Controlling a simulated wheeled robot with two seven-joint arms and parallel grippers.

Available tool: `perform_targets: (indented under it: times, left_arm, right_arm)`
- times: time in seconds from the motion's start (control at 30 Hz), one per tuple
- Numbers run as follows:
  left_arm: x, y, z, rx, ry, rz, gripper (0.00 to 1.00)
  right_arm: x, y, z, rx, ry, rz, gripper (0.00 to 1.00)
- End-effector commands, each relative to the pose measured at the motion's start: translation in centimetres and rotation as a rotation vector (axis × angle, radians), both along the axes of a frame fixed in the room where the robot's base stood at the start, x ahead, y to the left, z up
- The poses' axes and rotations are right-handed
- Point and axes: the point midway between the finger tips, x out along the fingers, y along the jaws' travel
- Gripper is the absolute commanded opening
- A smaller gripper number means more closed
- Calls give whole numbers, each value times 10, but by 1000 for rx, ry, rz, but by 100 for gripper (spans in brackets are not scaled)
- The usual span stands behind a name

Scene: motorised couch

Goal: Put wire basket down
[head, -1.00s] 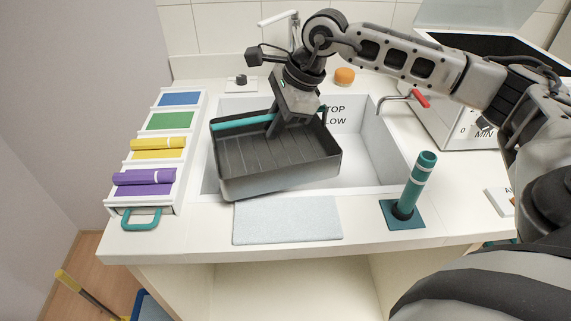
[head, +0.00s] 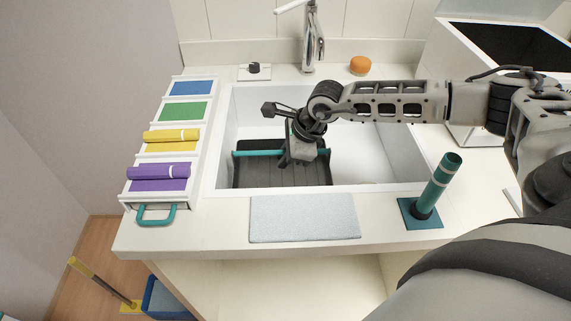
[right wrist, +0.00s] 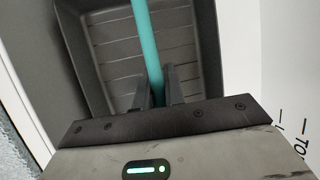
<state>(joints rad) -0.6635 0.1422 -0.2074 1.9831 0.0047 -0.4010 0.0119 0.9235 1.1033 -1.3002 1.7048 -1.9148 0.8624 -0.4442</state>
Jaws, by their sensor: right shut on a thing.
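The basket (head: 255,176) is a dark grey tray-like bin with a ribbed floor and a teal handle bar (head: 258,153). In the head view it sits low inside the white sink, on its left side. My right gripper (head: 287,160) reaches down into the sink and is shut on the teal handle. The right wrist view shows the handle (right wrist: 143,45) between the two fingers (right wrist: 157,92), with the basket floor (right wrist: 122,42) beneath. Whether the basket touches the sink floor cannot be told. My left gripper is not in view.
The sink (head: 365,160) has free room right of the basket. A faucet (head: 312,40) stands behind it. A grey mat (head: 304,218) and a teal upright cylinder (head: 437,185) are in front. Coloured panels with rolled cloths (head: 160,171) lie left. An orange knob (head: 360,66) is at the back.

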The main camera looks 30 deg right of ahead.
Motion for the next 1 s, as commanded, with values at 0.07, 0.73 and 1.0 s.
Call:
perform_targets:
  times: [0.07, 0.73, 1.0]
  left_arm:
    - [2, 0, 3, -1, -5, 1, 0]
    - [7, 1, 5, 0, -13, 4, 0]
    - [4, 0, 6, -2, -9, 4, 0]
  right_arm:
    - [-1, 0, -12, 0, 4, 1, 0]
    - [-1, 0, -37, -1, 3, 0, 33]
    - [-1, 0, -35, -1, 3, 0, 33]
